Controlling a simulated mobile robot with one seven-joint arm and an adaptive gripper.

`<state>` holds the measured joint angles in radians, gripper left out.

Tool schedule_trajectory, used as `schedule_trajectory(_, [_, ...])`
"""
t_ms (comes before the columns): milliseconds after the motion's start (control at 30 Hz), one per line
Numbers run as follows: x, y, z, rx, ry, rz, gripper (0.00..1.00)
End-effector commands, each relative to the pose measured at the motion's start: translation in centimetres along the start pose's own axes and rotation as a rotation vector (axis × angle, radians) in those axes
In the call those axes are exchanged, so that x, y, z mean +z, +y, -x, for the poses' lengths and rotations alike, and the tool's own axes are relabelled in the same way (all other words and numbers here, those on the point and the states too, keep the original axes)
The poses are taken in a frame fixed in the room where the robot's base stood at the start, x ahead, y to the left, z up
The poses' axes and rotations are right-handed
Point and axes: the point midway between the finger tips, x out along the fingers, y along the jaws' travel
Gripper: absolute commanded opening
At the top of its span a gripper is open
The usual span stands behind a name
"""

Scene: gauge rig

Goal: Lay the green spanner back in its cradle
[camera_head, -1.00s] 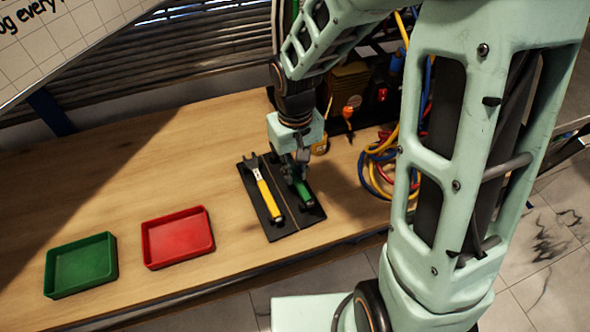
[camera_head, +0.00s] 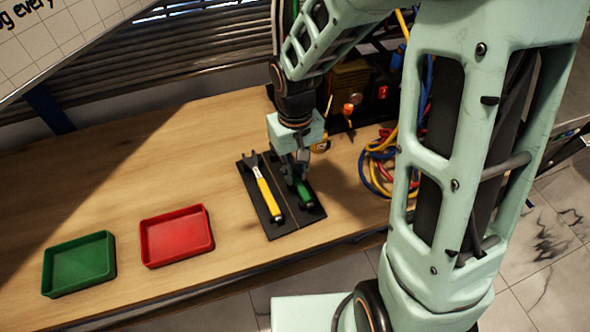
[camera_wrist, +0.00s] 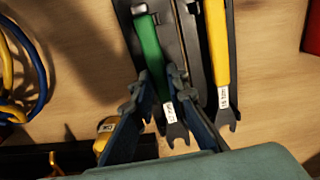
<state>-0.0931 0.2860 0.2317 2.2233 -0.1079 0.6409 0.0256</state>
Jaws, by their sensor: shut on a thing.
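The green spanner (camera_head: 304,194) is between the fingers of my gripper (camera_head: 294,172), over the right half of the black cradle (camera_head: 256,199). In the wrist view my gripper (camera_wrist: 163,92) is shut on the green spanner (camera_wrist: 148,45) near where its green handle meets the grey, labelled open-ended head. The handle lines up roughly with the left side of the black cradle (camera_wrist: 178,50). I cannot tell whether the spanner touches the cradle or hangs just above it. A yellow spanner (camera_head: 267,198) lies in the other half; it also shows in the wrist view (camera_wrist: 217,45).
A red tray (camera_head: 177,237) and a green tray (camera_head: 79,265) stand on the wooden bench left of the cradle. Coiled blue, red and yellow cables (camera_head: 378,170) lie close on the right. Dark equipment stands behind.

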Motion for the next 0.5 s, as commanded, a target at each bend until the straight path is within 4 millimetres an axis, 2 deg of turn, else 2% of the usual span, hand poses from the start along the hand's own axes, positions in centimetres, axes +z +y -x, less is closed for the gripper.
schedule_trajectory(367, [-0.02,0.0,-0.67,0.0,0.001,0.0,0.0])
schedule_trajectory(400, [-0.02,0.0,-0.62,0.0,0.001,0.0,0.18])
schedule_trajectory(500, [-0.02,0.0,-0.62,0.0,0.001,0.0,0.29])
